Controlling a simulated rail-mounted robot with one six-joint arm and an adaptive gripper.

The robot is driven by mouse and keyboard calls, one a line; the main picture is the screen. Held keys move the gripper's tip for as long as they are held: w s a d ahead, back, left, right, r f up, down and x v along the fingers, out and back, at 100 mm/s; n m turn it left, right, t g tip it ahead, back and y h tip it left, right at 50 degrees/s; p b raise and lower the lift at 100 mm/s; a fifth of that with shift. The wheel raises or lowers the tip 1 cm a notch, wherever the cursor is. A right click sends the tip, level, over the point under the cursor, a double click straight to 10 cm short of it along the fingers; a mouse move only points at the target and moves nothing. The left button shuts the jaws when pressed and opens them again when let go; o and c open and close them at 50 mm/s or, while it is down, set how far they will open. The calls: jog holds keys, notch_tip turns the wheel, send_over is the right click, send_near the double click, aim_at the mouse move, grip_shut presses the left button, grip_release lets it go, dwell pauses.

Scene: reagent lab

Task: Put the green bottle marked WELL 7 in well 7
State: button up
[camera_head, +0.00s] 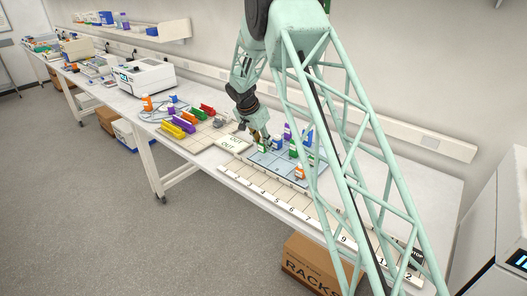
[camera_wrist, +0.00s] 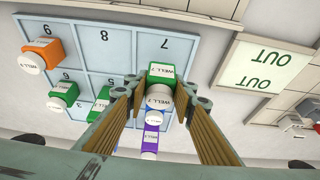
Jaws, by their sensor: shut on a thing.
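The green bottle (camera_wrist: 161,70) has a white label that reads WELL 7. My gripper (camera_wrist: 163,88) is shut on it, with one finger on each side. In the head view my gripper (camera_head: 259,138) is at the left end of the blue tray (camera_head: 265,162), with the green bottle (camera_head: 262,146) under it. In the wrist view the bottle is at the near edge of the cell marked 7 (camera_wrist: 166,46) on the blue tray (camera_wrist: 120,46). That cell's visible part is empty. I cannot tell whether the bottle touches the tray.
An orange bottle (camera_wrist: 43,52) and green bottles (camera_wrist: 64,94) stand in other cells. Blue and purple bottles (camera_wrist: 152,134) are close below the held bottle in the wrist view. A mat marked OUT (camera_wrist: 270,65) lies right of the tray. Coloured racks (camera_head: 178,127) stand farther left on the bench.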

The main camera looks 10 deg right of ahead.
aim_at(264, 150)
jog(key=shift+f, duration=1.75)
jog(key=shift+f, duration=0.15)
jog(key=o, duration=0.8)
jog(key=shift+o, duration=0.2)
jog(key=shift+r, duration=0.2)
jog(key=shift+a+r, duration=0.1)
jog(key=shift+r, duration=0.15)
jog(key=v, duration=1.1)
jog(key=shift+r, duration=0.2)
jog(key=shift+s+a, duration=0.1)
jog(key=shift+s, duration=0.05)
